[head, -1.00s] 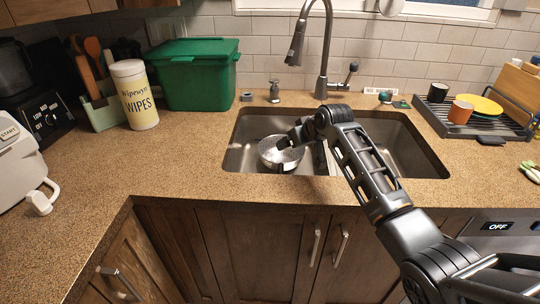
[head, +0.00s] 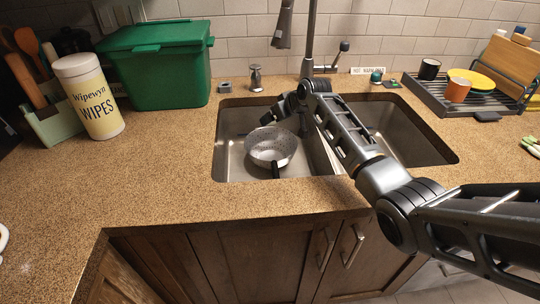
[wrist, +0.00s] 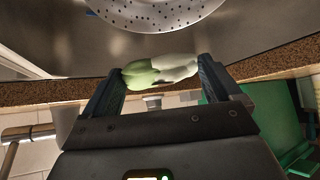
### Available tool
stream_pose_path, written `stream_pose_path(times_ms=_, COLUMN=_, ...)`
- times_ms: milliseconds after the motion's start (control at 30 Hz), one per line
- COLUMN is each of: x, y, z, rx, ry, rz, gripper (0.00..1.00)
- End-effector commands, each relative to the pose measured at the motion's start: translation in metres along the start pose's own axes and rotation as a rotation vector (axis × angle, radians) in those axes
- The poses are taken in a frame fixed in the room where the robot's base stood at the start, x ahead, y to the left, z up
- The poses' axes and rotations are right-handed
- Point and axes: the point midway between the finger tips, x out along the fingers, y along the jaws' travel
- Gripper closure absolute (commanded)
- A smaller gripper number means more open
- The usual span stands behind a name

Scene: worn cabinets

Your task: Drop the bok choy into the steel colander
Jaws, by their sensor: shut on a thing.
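The bok choy (wrist: 160,70), pale green and white, is held between the two fingertips in the wrist view. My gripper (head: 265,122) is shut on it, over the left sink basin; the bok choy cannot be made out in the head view. The steel colander (head: 271,148) is a round perforated bowl with a dark handle, standing in the left basin. In the head view my gripper appears just above its far rim. The perforated colander also shows at the top of the wrist view (wrist: 160,12), apart from the bok choy.
The sink (head: 232,160) has a faucet (head: 308,60) behind my arm. A green bin (head: 160,70) and a wipes canister (head: 90,98) stand left. A dish rack (head: 425,95) with cups and a yellow plate is right.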

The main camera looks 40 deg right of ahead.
Motion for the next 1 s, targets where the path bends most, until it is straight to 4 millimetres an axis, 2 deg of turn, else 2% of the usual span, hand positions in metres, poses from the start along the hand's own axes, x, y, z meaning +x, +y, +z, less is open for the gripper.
stream_pose_path(times_ms=33, x=0.008, y=0.0, z=0.008, rx=0.0, ry=-0.001, rz=0.0, gripper=0.43)
stream_pose_path(times_ms=200, x=0.02, y=0.0, z=0.019, rx=0.0, ry=0.001, rz=0.001, gripper=0.43)
stream_pose_path(times_ms=567, x=0.022, y=0.0, z=0.022, rx=0.0, ry=0.001, rz=0.0, gripper=0.43)
stream_pose_path(times_ms=600, x=0.022, y=0.0, z=0.022, rx=0.0, ry=0.001, rz=0.0, gripper=0.08)
stream_pose_path(times_ms=700, x=0.022, y=0.0, z=0.022, rx=0.0, ry=0.001, rz=0.0, gripper=0.0)
stream_pose_path(times_ms=1000, x=0.019, y=-0.001, z=0.023, rx=0.0, ry=0.001, rz=-0.001, gripper=0.0)
